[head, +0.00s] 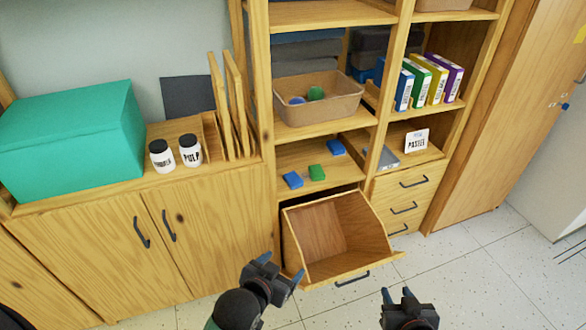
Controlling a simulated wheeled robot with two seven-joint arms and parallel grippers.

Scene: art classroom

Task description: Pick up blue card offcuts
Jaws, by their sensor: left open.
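Two small blue pieces lie on the middle shelf of the open wooden unit, one near the front left (292,180) and one further back right (336,147). A green piece (317,172) lies beside the front blue one. I cannot tell from here whether the blue pieces are card. Another blue item (297,100) and a green item sit in the tan basket (335,108) on the shelf above. My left gripper (281,267) is open and empty, in front of and below the shelf. My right gripper (398,294) is apart from everything, its fingertips spread and empty.
A tilted-out wooden bin drawer (352,271) stands open below the shelf, near my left gripper. A teal box (72,135) and two labelled jars (190,151) stand on the left cabinet. Floor at right is clear.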

